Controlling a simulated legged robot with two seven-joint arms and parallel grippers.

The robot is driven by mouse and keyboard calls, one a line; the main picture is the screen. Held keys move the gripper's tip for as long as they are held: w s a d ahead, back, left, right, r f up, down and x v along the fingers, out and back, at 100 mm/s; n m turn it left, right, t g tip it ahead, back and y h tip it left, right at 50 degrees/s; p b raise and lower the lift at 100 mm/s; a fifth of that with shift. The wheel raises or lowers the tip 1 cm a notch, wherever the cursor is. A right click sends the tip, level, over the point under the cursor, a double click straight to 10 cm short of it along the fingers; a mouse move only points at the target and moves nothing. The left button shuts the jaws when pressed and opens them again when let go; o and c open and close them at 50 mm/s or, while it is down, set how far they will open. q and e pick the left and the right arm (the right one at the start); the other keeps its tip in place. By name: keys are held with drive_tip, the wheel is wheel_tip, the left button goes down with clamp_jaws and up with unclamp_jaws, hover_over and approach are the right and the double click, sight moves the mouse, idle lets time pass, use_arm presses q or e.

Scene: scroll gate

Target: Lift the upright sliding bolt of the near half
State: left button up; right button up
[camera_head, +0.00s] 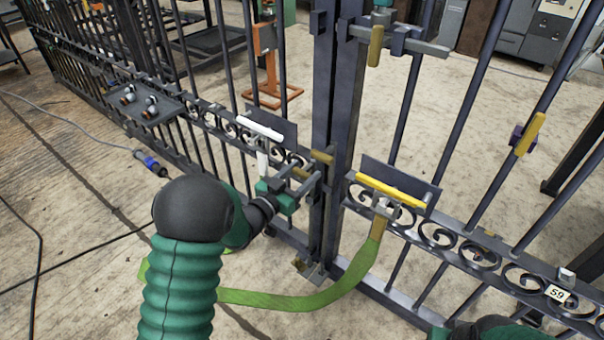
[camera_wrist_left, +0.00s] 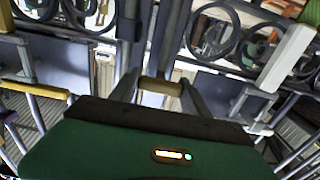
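My left gripper (camera_head: 309,181) is at the meeting stiles of the gate, its fingers apart. A short gold-coloured handle (camera_head: 322,157) sticks out of the dark stile just above the fingertips. In the left wrist view, a gold bar (camera_wrist_left: 160,87) lies crosswise between the tips of my left gripper (camera_wrist_left: 160,90); I cannot tell whether they touch it. The sliding bolt's rod is not clearly visible; a metal fitting (camera_head: 310,268) sits at the foot of the stiles. My right gripper is out of view; only part of that arm shows at the bottom right.
A white lever handle (camera_head: 262,130) and a yellow one (camera_head: 390,190) flank the stiles. A green strap (camera_head: 300,298) hangs from the yellow side and runs low leftward. A latch bar (camera_head: 400,40) crosses above. Cables lie on the floor at left.

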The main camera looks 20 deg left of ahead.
use_arm(q)
clamp_jaws()
wheel_tip(320, 180, up, 4)
drive_tip(key=p, duration=0.3)
drive_tip(key=shift+a+p, duration=0.1)
drive_tip(key=shift+p, duration=0.3)
drive_tip(key=shift+f, duration=0.1)
drive_tip(key=o, duration=0.6)
unclamp_jaws()
drive_tip(key=shift+o, duration=0.8)
